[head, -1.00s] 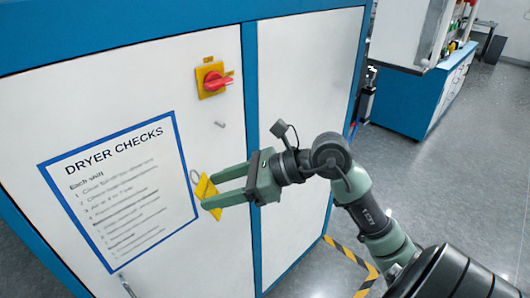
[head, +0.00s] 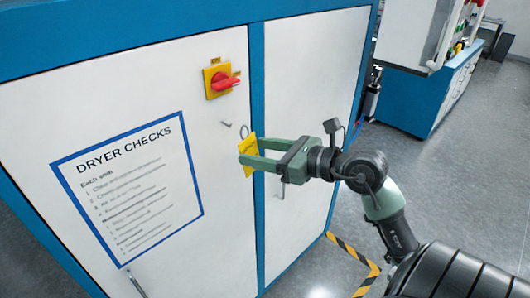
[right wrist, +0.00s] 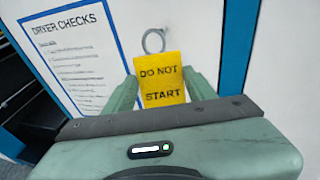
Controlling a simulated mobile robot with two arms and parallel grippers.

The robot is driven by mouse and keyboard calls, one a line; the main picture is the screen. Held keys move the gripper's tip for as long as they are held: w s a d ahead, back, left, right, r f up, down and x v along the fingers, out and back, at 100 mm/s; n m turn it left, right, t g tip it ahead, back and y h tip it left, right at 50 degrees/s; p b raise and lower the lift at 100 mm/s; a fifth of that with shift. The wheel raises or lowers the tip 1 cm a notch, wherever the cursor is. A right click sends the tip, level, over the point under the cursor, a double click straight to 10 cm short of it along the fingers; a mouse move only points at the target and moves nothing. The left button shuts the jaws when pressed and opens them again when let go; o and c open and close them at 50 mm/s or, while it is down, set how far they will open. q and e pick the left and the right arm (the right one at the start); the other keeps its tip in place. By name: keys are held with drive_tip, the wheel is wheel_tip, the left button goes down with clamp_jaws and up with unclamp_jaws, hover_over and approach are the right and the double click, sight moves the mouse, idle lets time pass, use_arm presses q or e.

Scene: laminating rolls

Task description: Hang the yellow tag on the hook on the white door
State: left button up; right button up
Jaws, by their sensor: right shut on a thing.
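The yellow tag (head: 248,157) is held in my right gripper (head: 254,155), which is shut on it. In the right wrist view the tag (right wrist: 161,80) reads "DO NOT START" and stands between the two green fingers (right wrist: 161,88), with a grey ring (right wrist: 153,41) at its top. The hook (head: 226,124) is a small grey peg on the white door (head: 150,90), below the red switch. The ring (head: 245,130) appears just right of the hook in the head view, apart from it. My left gripper is not in view.
A red rotary switch (head: 222,81) on a yellow plate sits above the hook. A blue-framed "DRYER CHECKS" sheet (head: 130,190) is to the left. A blue post (head: 257,100) divides the white panels. A door handle (head: 281,188) shows right of the post.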

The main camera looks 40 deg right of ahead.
sight(252, 145)
drive_tip(key=shift+w+a+f+p, duration=0.15)
drive_tip(key=shift+w+p, duration=0.15)
drive_tip(key=shift+w, duration=1)
drive_tip(key=shift+w+a+f+p, duration=0.1)
drive_tip(key=shift+w+p, duration=0.15)
drive_tip(key=shift+w, duration=1)
drive_tip(key=shift+w+f+b, duration=0.5)
drive_tip(key=shift+w, duration=0.1)
drive_tip(key=o, duration=1.4)
